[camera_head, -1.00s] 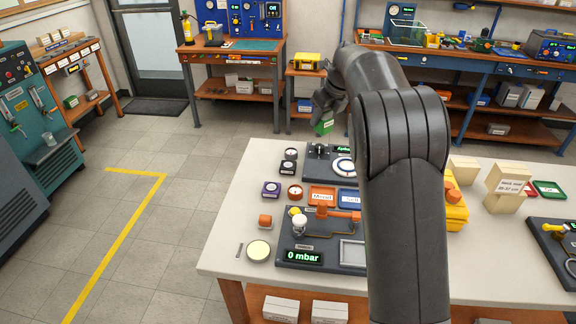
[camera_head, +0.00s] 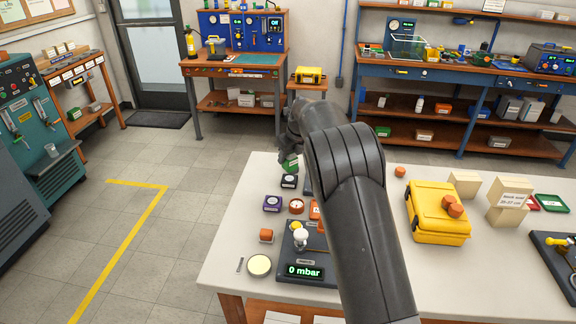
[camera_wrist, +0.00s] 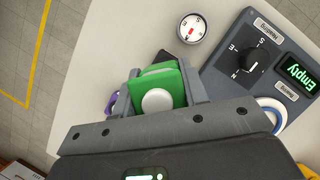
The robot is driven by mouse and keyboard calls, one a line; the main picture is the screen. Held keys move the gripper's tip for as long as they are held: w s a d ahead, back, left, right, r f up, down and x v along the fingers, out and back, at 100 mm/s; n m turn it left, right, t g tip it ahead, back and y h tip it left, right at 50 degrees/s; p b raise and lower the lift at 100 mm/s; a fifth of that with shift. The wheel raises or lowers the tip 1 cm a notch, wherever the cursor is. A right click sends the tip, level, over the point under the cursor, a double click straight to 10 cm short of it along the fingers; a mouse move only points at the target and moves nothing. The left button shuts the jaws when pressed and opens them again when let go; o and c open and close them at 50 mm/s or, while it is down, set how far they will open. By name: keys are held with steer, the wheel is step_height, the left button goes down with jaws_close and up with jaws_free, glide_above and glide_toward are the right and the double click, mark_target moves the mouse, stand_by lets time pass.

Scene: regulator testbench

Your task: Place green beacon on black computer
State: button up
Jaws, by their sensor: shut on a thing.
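My gripper (camera_wrist: 160,98) is shut on the green beacon (camera_wrist: 158,85), a green block with a white round face, in the wrist view. In the head view my gripper (camera_head: 292,150) holds the beacon (camera_head: 290,165) over the table's left edge area.
A white-faced gauge (camera_wrist: 192,29) and a grey panel reading "Empty" (camera_wrist: 258,62) are close by. A yellow case (camera_head: 438,212) stands to the right. My arm hides part of the table.

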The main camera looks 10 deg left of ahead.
mark_target(288, 165)
steer(key=shift+a+f, duration=0.1)
steer(key=shift+f, duration=1.9)
steer(key=shift+f, duration=0.1)
steer(key=o, duration=1.1)
steer(key=shift+c, duration=0.2)
steer(key=v, duration=1.2)
